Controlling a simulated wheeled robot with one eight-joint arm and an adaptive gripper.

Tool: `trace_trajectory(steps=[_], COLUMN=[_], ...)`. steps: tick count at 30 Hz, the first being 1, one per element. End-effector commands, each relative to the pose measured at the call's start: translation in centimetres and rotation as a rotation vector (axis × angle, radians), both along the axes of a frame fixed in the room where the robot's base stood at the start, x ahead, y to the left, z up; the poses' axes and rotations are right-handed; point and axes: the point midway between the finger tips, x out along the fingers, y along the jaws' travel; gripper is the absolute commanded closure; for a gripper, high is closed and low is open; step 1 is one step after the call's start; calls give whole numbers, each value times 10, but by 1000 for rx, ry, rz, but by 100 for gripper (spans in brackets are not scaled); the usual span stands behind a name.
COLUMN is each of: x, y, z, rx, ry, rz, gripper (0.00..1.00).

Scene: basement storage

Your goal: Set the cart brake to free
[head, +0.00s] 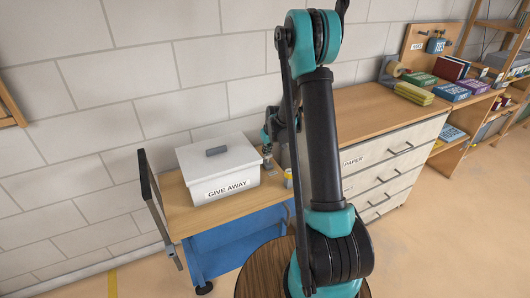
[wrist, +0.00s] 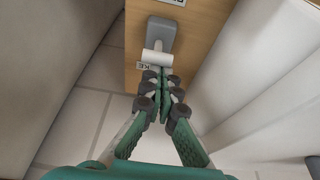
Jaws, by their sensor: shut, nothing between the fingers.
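The cart (head: 237,208) has a wooden top and a blue lower body, and it stands against the wall in the head view. In the wrist view, the brake lever (wrist: 163,36) is grey with a white cross-bar end (wrist: 155,60), on the wooden cart top (wrist: 207,28). A partly hidden label ending in "KE" (wrist: 146,66) lies beside it. My gripper (wrist: 163,76) is shut and empty, its tips right at the white end; I cannot tell whether they touch. In the head view my gripper (head: 267,148) is small, just right of the box, partly hidden by my arm.
A white lidded box (head: 215,165) marked "GIVE AWAY" sits on the cart top. The black cart handle (head: 152,190) is at the left. A drawer cabinet (head: 385,170) stands to the right. Pale surfaces flank the wooden strip closely in the wrist view.

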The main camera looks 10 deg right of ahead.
Motion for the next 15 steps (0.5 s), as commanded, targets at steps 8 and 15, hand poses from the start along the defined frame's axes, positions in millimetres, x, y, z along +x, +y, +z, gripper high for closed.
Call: trace_trajectory(steps=[8,15], x=[-14,-20], y=[-4,-6], z=[-2,-6], rx=[0,-2], ry=[0,6], rz=[0,0], gripper=[100,100])
